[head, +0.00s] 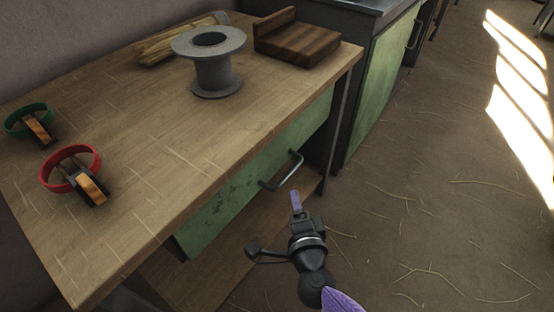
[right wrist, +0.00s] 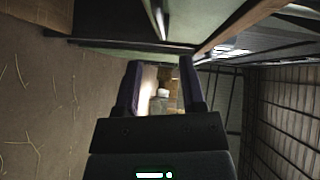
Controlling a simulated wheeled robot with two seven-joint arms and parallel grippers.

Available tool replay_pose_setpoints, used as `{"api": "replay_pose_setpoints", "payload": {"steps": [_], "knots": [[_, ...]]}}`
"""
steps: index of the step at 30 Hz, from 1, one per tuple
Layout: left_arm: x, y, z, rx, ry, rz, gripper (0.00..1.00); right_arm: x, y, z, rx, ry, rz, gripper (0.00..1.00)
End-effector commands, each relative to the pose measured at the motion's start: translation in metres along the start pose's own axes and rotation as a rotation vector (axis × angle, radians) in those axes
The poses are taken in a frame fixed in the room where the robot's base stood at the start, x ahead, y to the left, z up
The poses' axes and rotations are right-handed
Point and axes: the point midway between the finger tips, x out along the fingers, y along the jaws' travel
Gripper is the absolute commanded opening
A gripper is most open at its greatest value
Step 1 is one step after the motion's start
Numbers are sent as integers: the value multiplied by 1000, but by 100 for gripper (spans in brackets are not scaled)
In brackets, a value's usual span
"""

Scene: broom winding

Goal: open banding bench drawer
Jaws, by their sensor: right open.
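The wooden banding bench (head: 120,150) has a green drawer front (head: 235,195) under its top. The drawer looks closed. Green panels show at the top of that view; I cannot tell which part is the drawer there. My left gripper is not in view.
On the bench top are a grey spool (head: 212,70), a straw bundle (head: 175,42), a wooden block (head: 297,42), and green (head: 28,118) and red (head: 70,165) rings with tools. A green cabinet (head: 385,75) stands beyond. The straw-strewn floor (head: 430,200) at right is open.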

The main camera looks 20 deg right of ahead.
Motion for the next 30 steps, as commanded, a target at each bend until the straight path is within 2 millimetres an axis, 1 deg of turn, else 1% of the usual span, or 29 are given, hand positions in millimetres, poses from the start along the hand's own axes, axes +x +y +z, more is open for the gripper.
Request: {"api": "replay_pose_setpoints", "payload": {"steps": [1, 2, 5, 9, 12, 15, 19, 26, 27, 29, 30], "knots": [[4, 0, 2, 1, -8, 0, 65, 2, 5, 2, 6, -1, 4, 52], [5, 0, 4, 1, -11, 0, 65, 5, 4, 2, 8, 0, 4, 52], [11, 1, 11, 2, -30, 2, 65, 25, 4, 1, 8, 1, 2, 52], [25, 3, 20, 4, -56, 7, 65, 59, 6, 2, 6, 0, 4, 52], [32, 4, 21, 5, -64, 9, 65, 78, 5, 1, 6, 0, 4, 52], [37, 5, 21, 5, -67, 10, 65, 90, 4, 1, 5, 0, 3, 52], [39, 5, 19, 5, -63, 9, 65, 98, 2, 1, 4, 0, 3, 52], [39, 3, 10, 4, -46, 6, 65, 98, 0, 0, 4, 0, 2, 52], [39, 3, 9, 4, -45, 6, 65, 98, 0, 0, 4, 0, 2, 43], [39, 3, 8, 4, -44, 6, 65, 98, 0, 0, 4, 0, 2, 31], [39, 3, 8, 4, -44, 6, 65, 98, 0, 0, 4, 0, 2, 22]]}}
